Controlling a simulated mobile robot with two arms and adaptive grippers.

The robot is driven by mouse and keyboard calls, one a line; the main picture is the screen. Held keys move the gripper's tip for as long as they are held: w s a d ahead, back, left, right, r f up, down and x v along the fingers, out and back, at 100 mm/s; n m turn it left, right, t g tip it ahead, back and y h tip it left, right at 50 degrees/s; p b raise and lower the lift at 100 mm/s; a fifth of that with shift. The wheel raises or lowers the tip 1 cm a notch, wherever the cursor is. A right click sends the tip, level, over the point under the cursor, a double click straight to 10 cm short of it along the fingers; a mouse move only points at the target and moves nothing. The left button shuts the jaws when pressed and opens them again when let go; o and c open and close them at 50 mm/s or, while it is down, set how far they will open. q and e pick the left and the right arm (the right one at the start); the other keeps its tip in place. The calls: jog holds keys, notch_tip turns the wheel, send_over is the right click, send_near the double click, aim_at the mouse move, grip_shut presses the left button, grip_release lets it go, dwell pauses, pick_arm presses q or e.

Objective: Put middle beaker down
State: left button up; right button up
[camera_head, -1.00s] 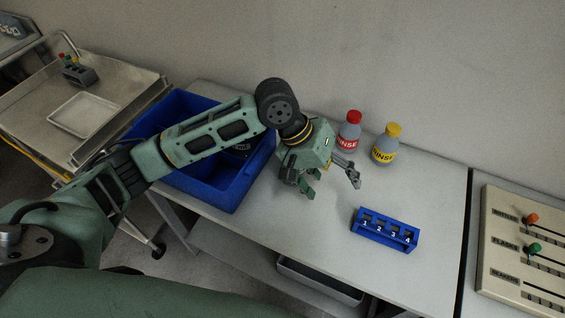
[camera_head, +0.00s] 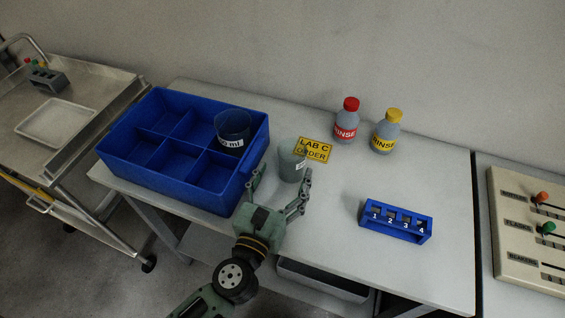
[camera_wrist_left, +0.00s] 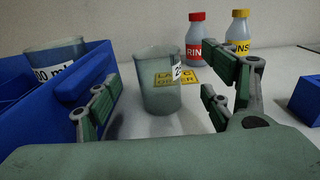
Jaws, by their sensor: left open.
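A clear grey-green beaker (camera_head: 291,160) stands upright on the table just right of the blue crate. It also shows in the left wrist view (camera_wrist_left: 159,82), in front of the fingers and between them. My left gripper (camera_head: 279,184) is open on the near side of this beaker, with its fingers spread to either side and no grip on it. Another beaker (camera_head: 232,126), dark blue-looking with a white ml label, sits in a right-hand compartment of the blue crate (camera_head: 203,199). My right gripper is not in view.
Red-capped (camera_head: 346,121) and yellow-capped (camera_head: 386,132) rinse bottles stand at the back. A blue numbered rack (camera_head: 397,222) is at right. The table (camera_head: 330,235) between is clear.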

aim_at(296, 147)
pick_arm(q)
jog(key=x, duration=0.5)
jog(key=f+p+x, duration=0.1)
jog(key=x, duration=0.1)
jog(key=shift+w+a+f, duration=0.1)
jog(key=shift+w, duration=0.3)
jog(key=shift+c, duration=0.5)
jog(key=c, duration=1.3)
